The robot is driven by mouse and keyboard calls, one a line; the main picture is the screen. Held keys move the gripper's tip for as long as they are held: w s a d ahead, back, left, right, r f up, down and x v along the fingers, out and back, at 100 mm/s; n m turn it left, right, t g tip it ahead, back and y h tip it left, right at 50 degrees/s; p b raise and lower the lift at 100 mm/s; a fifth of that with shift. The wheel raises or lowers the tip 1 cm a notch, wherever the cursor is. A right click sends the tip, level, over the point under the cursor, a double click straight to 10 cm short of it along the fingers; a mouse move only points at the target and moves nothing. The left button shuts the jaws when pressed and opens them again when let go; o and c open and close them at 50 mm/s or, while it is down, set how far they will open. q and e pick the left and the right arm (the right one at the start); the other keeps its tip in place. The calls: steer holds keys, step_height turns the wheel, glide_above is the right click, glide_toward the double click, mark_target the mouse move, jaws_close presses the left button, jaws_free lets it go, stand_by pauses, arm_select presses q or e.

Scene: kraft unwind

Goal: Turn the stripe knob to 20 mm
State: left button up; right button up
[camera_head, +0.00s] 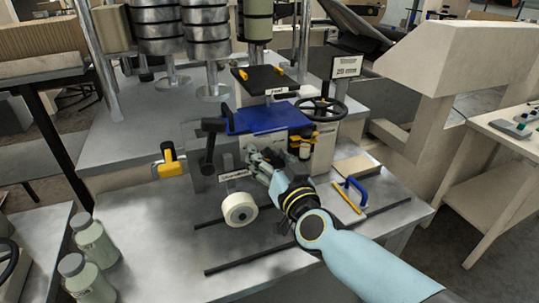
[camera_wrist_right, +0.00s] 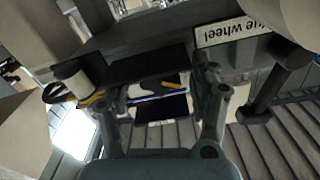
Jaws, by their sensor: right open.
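My right gripper (camera_head: 262,163) reaches in from the lower right to the front of the machine, below the blue plate (camera_head: 268,118). It is open, and its two fingers (camera_wrist_right: 160,95) show apart in the right wrist view, with nothing seen between them. Small black-and-orange knobs (camera_head: 301,146) sit just right of the gripper on the machine front; I cannot tell which part is the stripe knob. A small display sign (camera_head: 346,67) stands at the back right; its figure is too small to read surely. My left gripper is not in view.
A cream wheel (camera_head: 239,209) sits left of my gripper. A label ending "ue wheel" (camera_wrist_right: 235,32) shows upside down in the wrist view. A black handwheel (camera_head: 323,109) stands behind right. A blue-handled tool (camera_head: 352,190) lies right. Two jars (camera_head: 92,240) stand lower left.

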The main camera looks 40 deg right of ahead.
steer(key=shift+w, duration=0.15)
steer(key=c, duration=1.2)
steer(key=shift+m, duration=0.3)
steer(key=m, duration=0.4)
steer(key=shift+d+f+m, duration=0.1)
steer(key=shift+m, duration=0.2)
steer(key=m, duration=0.6)
steer(key=shift+d+m+b, duration=0.1)
steer(key=shift+m+b, duration=0.2)
steer(key=shift+b, duration=0.1)
steer(key=o, duration=1.2)
